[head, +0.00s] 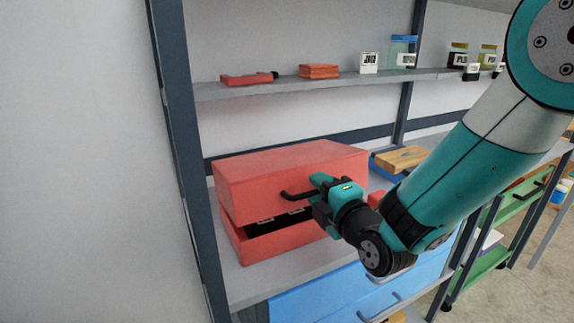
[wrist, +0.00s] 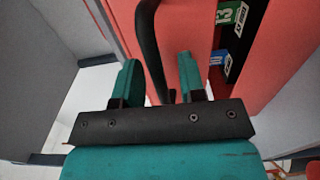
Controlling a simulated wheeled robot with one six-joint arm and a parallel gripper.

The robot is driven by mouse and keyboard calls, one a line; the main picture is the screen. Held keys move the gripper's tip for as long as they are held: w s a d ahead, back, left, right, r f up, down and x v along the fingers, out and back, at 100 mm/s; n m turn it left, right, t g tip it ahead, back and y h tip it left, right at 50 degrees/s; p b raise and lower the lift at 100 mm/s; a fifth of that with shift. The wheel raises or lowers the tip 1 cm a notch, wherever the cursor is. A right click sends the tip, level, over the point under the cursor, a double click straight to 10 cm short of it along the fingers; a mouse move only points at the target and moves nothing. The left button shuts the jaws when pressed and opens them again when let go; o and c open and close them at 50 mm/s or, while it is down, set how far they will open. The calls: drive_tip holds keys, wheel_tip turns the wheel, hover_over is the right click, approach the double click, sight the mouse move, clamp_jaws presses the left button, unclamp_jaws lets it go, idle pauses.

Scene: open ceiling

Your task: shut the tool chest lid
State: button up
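The red tool chest stands on the grey shelf at the left of the head view. Its lid (head: 290,172) is partly open, with a dark gap between it and the lower box (head: 275,243). A black bar handle (head: 297,195) is on the lid's front. My gripper (head: 322,186) is at the right end of this handle. In the wrist view, the handle (wrist: 150,45) passes between my two teal fingers (wrist: 160,80). The fingers stand apart, with a visible gap on the right side of the bar. Labelled items show inside the chest through the gap.
A dark rack post (head: 180,150) stands close left of the chest. An upper shelf (head: 300,84) holds red items and jars above it. A wooden block (head: 402,158) lies to the right behind my arm. Blue drawers (head: 330,295) are below.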

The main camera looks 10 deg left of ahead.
drive_tip(key=shift+c, duration=0.5)
clamp_jaws()
drive_tip(key=shift+f+b, duration=0.45)
drive_tip(key=shift+b, duration=0.65)
drive_tip(key=shift+t+y, duration=0.6)
drive_tip(key=shift+t, duration=0.3)
drive_tip(key=f+b, duration=0.1)
drive_tip(key=b, duration=0.3)
drive_tip(key=f+b, duration=0.1)
drive_tip(key=b, duration=0.4)
drive_tip(key=s+f+b, duration=0.1)
drive_tip(key=f+b, duration=0.1)
drive_tip(key=b, duration=0.2)
drive_tip(key=shift+d+b, duration=0.35)
drive_tip(key=shift+b, duration=0.05)
drive_tip(key=shift+f, duration=0.1)
drive_tip(key=shift+o, duration=0.6)
unclamp_jaws()
drive_tip(key=shift+d, duration=0.1)
drive_tip(key=shift+o, duration=0.3)
drive_tip(key=shift+s+b, duration=0.1)
drive_tip(key=shift+b, duration=0.25)
